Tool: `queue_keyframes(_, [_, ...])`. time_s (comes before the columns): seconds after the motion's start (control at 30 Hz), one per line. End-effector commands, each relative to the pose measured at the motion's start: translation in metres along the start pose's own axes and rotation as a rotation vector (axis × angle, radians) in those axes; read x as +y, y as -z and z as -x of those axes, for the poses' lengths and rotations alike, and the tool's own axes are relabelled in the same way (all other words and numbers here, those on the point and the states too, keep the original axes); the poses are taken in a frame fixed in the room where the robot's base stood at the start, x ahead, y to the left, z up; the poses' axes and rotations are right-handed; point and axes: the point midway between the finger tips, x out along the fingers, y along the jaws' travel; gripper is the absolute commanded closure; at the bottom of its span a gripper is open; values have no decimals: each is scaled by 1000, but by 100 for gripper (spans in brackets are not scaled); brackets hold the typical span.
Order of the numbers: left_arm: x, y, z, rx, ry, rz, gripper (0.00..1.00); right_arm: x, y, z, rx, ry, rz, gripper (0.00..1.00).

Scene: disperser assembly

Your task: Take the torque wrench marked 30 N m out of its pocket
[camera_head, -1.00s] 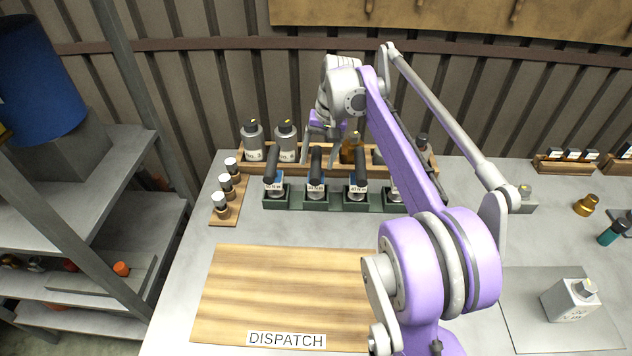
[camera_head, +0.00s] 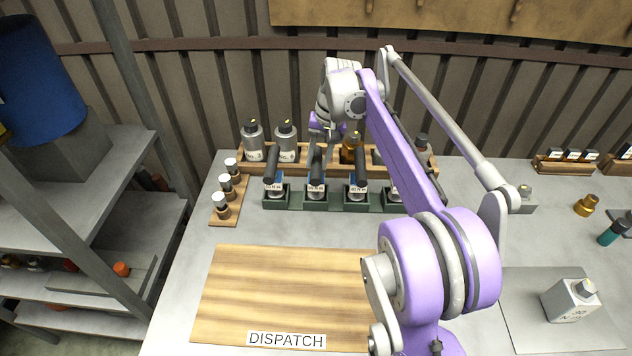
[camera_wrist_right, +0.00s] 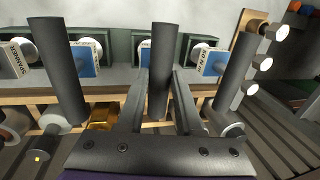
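Several torque wrenches with dark upright handles stand in the green pocket rack (camera_head: 335,204). The second from the left (camera_head: 317,168) is at my right gripper; its label is too small to read surely, so I cannot confirm 30 N m. My right gripper (camera_head: 323,150) has come down over this wrench. In the right wrist view its fingers (camera_wrist_right: 160,85) are apart on both sides of the dark handle (camera_wrist_right: 161,50); firm contact cannot be made out. Neighbouring wrenches stand on both sides (camera_head: 272,166) (camera_head: 356,168). My left gripper is not in view.
A wooden rack (camera_head: 222,160) with grey bottles (camera_head: 253,143) and an amber one (camera_head: 350,148) is close behind. Small jars stand on a wooden strip (camera_head: 230,207) at left. The DISPATCH board (camera_head: 270,285) is bare. A grey block (camera_head: 568,300), apparently marked 30 N m, sits at right.

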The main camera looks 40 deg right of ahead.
Motion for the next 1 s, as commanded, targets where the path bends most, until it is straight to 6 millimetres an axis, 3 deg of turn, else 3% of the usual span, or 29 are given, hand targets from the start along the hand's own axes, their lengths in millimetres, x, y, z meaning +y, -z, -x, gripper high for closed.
queue_keyframes(0.03, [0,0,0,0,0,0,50,0,0,0,0,0,0,85])
queue_keyframes(0.13, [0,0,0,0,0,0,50,0,0,0,0,0,0,100])
queue_keyframes(1.0, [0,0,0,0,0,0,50,0,0,0,0,-1,0,100])
